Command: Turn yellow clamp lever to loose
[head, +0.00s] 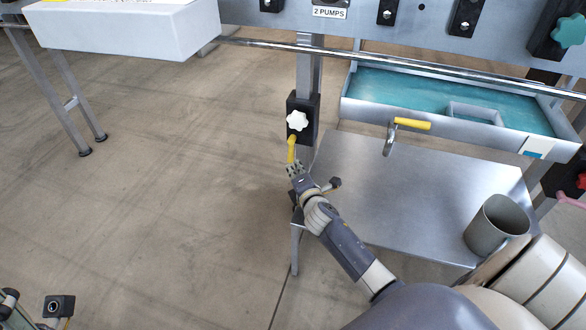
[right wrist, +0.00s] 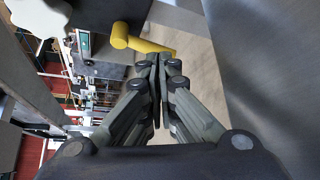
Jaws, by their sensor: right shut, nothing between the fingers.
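The yellow clamp lever (head: 291,150) hangs down, slightly tilted, from a black clamp block (head: 302,119) with a white star knob (head: 297,121) on the grey post. My right gripper (head: 293,168) is just below the lever's lower end. In the right wrist view the lever (right wrist: 145,44) lies just beyond the closed fingertips (right wrist: 158,60), its bar reaching right from a round yellow hub. The fingers are shut with nothing between them. I cannot tell whether the fingertips touch the lever.
A steel table (head: 420,185) is right of my gripper, with a grey mug (head: 497,226) on it. The machine panel (head: 430,32) is above. Open floor (head: 170,190) lies to the left.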

